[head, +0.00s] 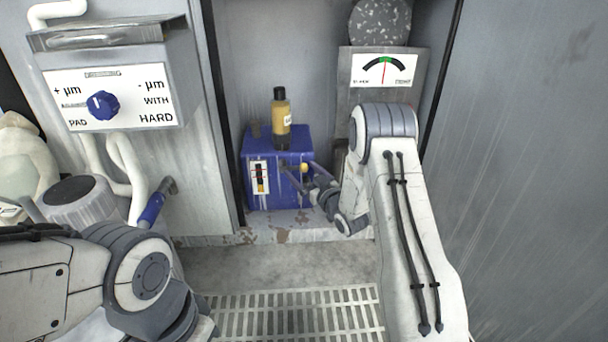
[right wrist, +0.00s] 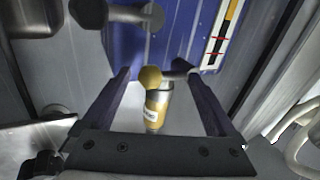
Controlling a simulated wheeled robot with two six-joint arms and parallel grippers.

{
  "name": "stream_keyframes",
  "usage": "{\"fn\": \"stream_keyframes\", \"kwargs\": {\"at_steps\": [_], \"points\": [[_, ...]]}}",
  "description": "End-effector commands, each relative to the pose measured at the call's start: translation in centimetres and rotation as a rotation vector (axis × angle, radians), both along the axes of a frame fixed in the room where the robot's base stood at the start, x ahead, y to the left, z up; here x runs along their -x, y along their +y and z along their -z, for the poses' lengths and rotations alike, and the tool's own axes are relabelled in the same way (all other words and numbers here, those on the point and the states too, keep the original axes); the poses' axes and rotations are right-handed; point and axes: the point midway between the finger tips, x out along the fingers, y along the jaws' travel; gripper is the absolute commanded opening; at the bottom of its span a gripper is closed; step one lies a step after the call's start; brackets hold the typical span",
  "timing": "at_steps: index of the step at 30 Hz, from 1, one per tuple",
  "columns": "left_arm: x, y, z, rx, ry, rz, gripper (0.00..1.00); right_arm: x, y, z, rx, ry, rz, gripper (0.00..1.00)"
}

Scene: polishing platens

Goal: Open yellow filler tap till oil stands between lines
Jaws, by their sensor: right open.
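A blue oil box (head: 278,196) stands on a ledge in the recess. An amber bottle (head: 281,118) stands on top of it. The yellow filler tap knob (head: 304,167) is on its front; in the right wrist view the knob (right wrist: 150,78) sits between my fingers, with a gap to each. The sight gauge (head: 260,177) is left of the tap; in the right wrist view the gauge (right wrist: 220,40) shows two red lines, with yellow oil seemingly short of the nearer line. My right gripper (head: 290,178) is open at the box front. My left gripper is out of view.
A grey knob (right wrist: 120,14) sticks out near the yellow one. A needle dial (head: 385,70) is above right. A control box with a blue knob (head: 103,105) and a blue-handled lever (head: 152,209) are at left. A floor grating (head: 290,312) lies in front.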

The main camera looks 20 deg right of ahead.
Motion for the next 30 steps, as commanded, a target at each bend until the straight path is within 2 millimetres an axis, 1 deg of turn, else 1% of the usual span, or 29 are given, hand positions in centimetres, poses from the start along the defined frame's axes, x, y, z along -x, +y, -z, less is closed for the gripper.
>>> {"fn": "stream_keyframes", "kwargs": {"at_steps": [2, 3, 5, 6, 8, 9, 10, 23, 26, 30], "points": [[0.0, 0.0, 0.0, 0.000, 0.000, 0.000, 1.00, 0.0, 0.0, 0.0, 0.000, 0.000, 0.000, 0.93], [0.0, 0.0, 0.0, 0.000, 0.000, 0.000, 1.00, 0.0, 0.0, 0.0, 0.000, 0.000, 0.000, 0.89], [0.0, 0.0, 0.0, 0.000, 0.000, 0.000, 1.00, 0.0, 0.0, 0.0, 0.000, 0.000, 0.000, 0.66], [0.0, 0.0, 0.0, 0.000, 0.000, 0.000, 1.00, 0.0, 0.0, 0.0, 0.000, 0.000, 0.000, 0.50], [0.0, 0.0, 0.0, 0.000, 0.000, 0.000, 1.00, 0.0, 0.0, 0.0, 0.000, 0.000, 0.000, 0.28], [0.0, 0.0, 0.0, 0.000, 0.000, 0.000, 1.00, 0.0, 0.0, 0.0, 0.000, 0.000, 0.001, 0.12], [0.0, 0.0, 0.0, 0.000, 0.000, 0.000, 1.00, 0.0, -0.1, 0.0, 0.000, 0.000, 0.001, 0.01], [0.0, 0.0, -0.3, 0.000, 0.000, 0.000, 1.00, 0.0, 0.0, -0.2, 0.008, 0.001, 0.001, 0.00], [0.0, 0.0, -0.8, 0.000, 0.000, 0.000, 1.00, 0.0, 0.0, -0.5, 0.029, 0.008, 0.001, 0.00], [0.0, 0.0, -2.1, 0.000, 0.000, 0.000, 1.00, -0.1, 0.0, -1.2, 0.089, 0.024, 0.001, 0.00]]}}
